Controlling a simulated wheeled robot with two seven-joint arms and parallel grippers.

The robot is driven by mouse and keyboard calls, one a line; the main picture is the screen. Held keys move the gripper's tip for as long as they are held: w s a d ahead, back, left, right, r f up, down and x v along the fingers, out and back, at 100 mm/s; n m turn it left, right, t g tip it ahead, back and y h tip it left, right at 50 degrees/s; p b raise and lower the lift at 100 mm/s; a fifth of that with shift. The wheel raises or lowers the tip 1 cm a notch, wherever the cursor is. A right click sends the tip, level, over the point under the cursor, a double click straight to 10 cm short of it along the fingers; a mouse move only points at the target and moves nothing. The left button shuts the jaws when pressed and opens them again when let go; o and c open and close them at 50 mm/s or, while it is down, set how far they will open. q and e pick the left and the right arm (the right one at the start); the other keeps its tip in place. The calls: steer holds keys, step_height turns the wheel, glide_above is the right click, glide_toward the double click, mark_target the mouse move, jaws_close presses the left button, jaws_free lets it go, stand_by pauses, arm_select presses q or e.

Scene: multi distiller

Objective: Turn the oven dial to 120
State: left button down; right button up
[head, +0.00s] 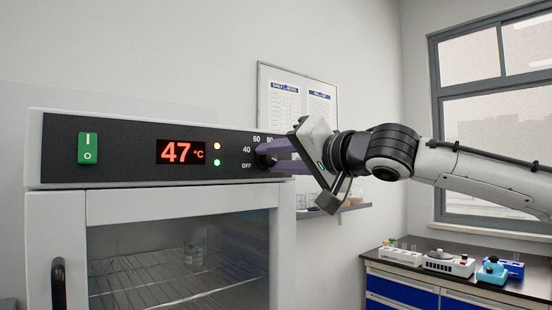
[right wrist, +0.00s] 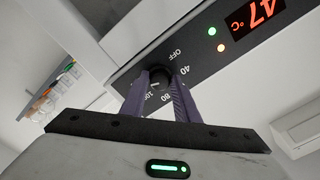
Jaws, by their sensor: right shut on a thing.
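The oven (head: 60,205) stands at the left with a black control panel (head: 120,150). Its display (head: 181,151) reads 47 °C. My right gripper (head: 272,156) reaches in from the right and is shut on the dial, a purple finger on each side. In the right wrist view the dial (right wrist: 158,78) sits between the two fingertips, and a light pointer line shows on it. My left gripper is not in view.
A green power switch (head: 88,147) is at the panel's left. The oven's glass door (head: 180,262) is closed, with a dark handle (head: 58,285). A dark-topped bench (head: 450,283) with small lab devices stands at the right, and a notice board (head: 298,95) hangs behind.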

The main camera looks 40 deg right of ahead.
steer(key=o, duration=1)
steer(key=s+b, duration=0.1)
steer(key=s, duration=0.9)
steer(key=shift+d, duration=0.4)
steer(key=shift+s, duration=0.15)
